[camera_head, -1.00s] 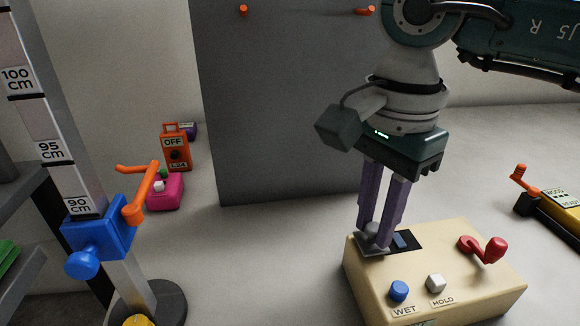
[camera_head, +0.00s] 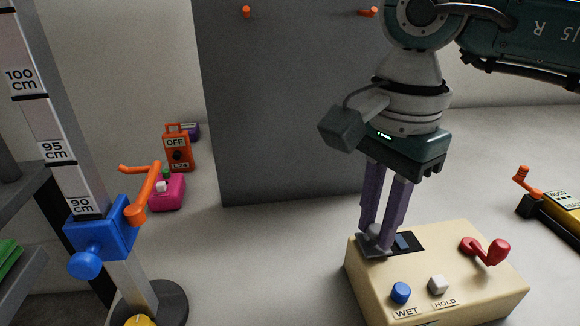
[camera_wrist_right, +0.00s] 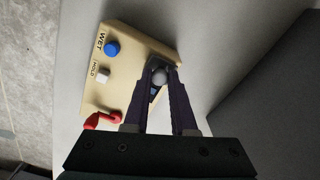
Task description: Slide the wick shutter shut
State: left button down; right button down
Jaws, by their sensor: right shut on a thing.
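The cream box (camera_head: 436,275) stands on the floor at the lower right of the head view, and it also shows in the right wrist view (camera_wrist_right: 125,75). A dark recess with a bluish window (camera_head: 404,241) is in its top, with a grey knob (camera_wrist_right: 160,76) at one end, which I take to be the wick shutter's. My right gripper (camera_head: 377,240) points down with its purple fingers shut on this grey knob. The knob is partly hidden by the fingers in the head view. My left gripper is not in view.
The box top also carries a blue WET button (camera_head: 400,292), a white HOLD button (camera_head: 438,284) and a red lever (camera_head: 487,250). A grey panel (camera_head: 285,110) stands behind. A measuring post with a blue clamp (camera_head: 100,238) is at the left.

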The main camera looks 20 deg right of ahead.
aim_at(403, 243)
dwell(0.3)
jog(key=d, duration=0.2)
jog(key=s+d, duration=0.1)
jog(key=d, duration=0.1)
jog(key=shift+b, duration=0.3)
jog(key=c, duration=0.7)
grip_release()
notch_tip(403, 243, up, 10)
jog(key=shift+p, duration=0.6)
